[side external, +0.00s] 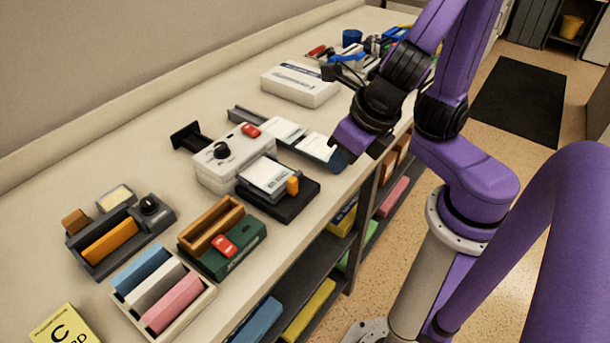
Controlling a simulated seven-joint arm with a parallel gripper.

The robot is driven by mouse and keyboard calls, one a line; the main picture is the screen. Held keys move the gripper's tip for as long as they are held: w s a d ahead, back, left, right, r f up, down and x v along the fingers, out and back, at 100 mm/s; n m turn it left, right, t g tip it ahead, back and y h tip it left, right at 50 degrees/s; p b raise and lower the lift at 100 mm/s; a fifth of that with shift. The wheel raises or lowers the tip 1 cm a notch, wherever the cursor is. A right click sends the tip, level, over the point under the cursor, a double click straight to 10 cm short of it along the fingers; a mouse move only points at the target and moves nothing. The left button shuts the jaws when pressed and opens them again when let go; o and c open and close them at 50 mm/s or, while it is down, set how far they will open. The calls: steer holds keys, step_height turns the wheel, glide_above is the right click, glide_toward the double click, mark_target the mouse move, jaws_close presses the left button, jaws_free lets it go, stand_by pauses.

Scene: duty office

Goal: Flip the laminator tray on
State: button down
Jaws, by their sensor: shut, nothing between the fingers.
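A white box (225,168) with a black knob and a red rocker switch (250,130) stands mid-counter. A long grey tray (318,150) with white sheets extends on its right side, and a dark arm sticks out on its left. It looks like the laminator, though no label is readable. The switch's position is too small to tell. A green unit (232,258) with a wooden tray on top also has a red switch (223,246). My gripper (360,158) is shut and empty at the right end of the grey tray, near the counter's front edge. Whether it touches the tray is unclear.
A black base (281,208) with a white card and orange lever stands before the white box. A dark knobbed tray (105,260), a tray of coloured blocks (198,302) and a yellow card (62,328) lie front left. A first-aid-like white case (298,88) lies behind.

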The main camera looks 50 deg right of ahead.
mark_target(294, 180)
steer(key=x, duration=0.9)
steer(key=shift+w+f, duration=0.15)
steer(key=shift+w, duration=1.8)
steer(key=shift+w, duration=0.1)
steer(key=shift+w, duration=0.85)
steer(key=shift+d, duration=0.1)
